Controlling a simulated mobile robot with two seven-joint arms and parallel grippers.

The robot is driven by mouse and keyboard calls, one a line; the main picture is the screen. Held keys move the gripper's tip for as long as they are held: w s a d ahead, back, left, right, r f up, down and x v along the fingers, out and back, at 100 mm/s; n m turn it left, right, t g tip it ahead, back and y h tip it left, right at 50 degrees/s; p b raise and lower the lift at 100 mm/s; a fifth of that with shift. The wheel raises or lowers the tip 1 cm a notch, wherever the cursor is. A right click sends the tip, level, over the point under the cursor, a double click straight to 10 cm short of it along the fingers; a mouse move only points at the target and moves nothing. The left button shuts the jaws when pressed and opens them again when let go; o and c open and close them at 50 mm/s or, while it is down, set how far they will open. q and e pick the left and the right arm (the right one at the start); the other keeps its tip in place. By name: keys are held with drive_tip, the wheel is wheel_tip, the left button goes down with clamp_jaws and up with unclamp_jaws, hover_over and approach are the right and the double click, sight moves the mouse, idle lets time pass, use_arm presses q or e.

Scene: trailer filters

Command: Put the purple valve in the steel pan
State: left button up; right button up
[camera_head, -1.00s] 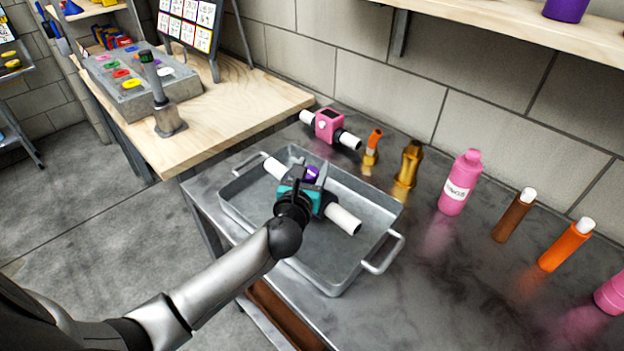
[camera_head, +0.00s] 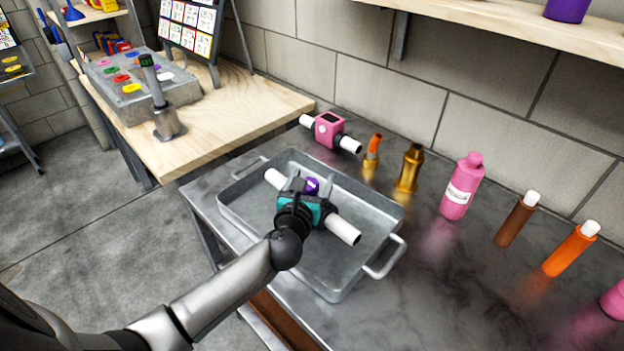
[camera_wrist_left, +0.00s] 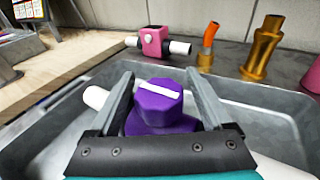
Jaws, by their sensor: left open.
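The purple valve (camera_head: 312,185) is inside the steel pan (camera_head: 358,282), with one white pipe end toward the back left and one toward the front right. My left gripper (camera_head: 305,187) is open over the valve. In the left wrist view, its two grey fingers (camera_wrist_left: 160,92) stand on either side of the purple valve's knob (camera_wrist_left: 158,103), which has a white bar on top. A gap shows between knob and fingers. The wrist hides the valve's lower part, so its contact with the pan floor is not visible. My right gripper is not in view.
A pink valve (camera_head: 329,129) stands behind the pan. A wooden bench (camera_head: 235,110) adjoins at left.

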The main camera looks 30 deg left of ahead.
use_arm(q)
drive_tip(key=shift+r, duration=0.1)
drive_tip(key=shift+r, duration=0.15)
drive_tip(key=p+v, duration=0.2)
drive_tip(key=v, duration=1)
